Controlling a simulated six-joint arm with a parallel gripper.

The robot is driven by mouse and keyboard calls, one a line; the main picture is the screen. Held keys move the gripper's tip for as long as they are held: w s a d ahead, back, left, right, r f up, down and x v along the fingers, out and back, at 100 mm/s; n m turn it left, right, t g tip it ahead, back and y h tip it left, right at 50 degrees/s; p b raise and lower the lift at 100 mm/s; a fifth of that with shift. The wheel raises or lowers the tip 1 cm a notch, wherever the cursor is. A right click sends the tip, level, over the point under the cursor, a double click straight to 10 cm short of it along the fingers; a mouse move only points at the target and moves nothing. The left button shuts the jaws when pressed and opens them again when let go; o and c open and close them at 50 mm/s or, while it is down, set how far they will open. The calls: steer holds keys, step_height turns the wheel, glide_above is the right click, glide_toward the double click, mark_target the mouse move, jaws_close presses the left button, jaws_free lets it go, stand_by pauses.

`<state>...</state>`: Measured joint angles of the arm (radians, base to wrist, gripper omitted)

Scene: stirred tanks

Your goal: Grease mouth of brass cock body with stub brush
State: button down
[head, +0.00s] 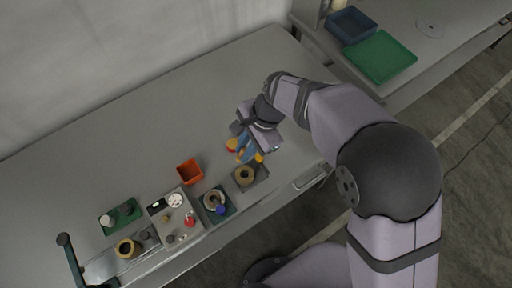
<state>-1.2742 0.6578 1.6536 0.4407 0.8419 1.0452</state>
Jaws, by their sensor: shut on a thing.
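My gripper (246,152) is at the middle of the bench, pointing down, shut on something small. Blue shows at its fingertips, but I cannot tell whether this is the stub brush. Orange and yellow pieces (231,145) show beside the fingertips. Another brass-coloured round part (127,249) with a dark opening lies at the lower left. I cannot tell which is the cock body.
A grey panel (188,233) carries a gauge and a red knob. A dark green mat (204,218) holds a round part with a blue piece. Another green tray (107,228) is farther left. The bench's back is clear.

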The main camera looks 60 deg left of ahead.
steer(key=shift+y, duration=0.3)
steer(key=shift+f, duration=0.1)
steer(key=shift+f+b, duration=2.9)
steer(key=shift+f+b, duration=0.4)
steer(key=shift+f, duration=0.4)
steer(key=shift+d+r, duration=0.1)
steer(key=shift+d, duration=0.15)
steer(key=shift+w+p, duration=0.15)
steer(key=shift+p, duration=0.2)
